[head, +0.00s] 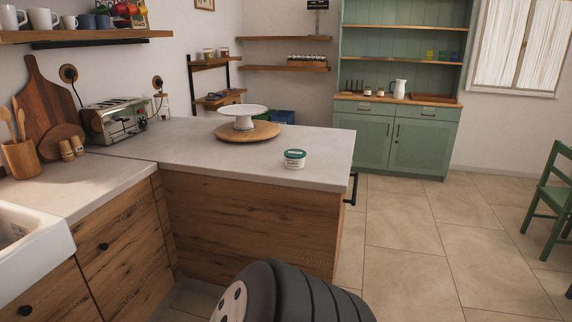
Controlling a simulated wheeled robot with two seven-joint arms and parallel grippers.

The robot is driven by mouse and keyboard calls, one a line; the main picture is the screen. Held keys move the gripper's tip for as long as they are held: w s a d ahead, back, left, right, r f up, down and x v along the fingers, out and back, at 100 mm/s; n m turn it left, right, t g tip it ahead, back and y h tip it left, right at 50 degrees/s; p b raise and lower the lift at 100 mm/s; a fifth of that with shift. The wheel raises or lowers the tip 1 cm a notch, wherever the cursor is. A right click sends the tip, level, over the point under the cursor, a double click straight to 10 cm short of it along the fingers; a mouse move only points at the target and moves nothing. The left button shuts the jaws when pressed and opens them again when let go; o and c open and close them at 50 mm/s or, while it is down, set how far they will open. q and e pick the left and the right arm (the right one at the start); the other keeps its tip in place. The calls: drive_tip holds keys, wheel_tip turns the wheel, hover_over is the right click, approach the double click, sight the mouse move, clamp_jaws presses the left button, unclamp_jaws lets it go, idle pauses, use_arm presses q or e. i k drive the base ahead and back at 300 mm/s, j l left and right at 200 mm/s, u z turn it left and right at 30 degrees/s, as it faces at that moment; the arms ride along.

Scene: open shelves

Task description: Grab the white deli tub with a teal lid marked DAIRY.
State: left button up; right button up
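A small white tub with a teal lid (295,158) stands upright on the grey peninsula counter (210,160), near its front right corner. There is dark print on its side, too small to read. Neither of my grippers is in the head view. A dark ribbed part of my own body shows at the bottom middle, on the floor side of the counter, apart from the tub.
A white cake stand (243,118) on a round wooden board (262,131) is behind and left of the tub. A toaster (115,120) stands farther left. A black handle (351,188) juts from the counter's right end. Floor to the right is clear up to a green chair (556,200).

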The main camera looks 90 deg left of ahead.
sight(295, 158)
drive_tip(key=u, duration=2.75)
drive_tip(key=i+l, duration=0.05)
drive_tip(key=l, duration=0.05)
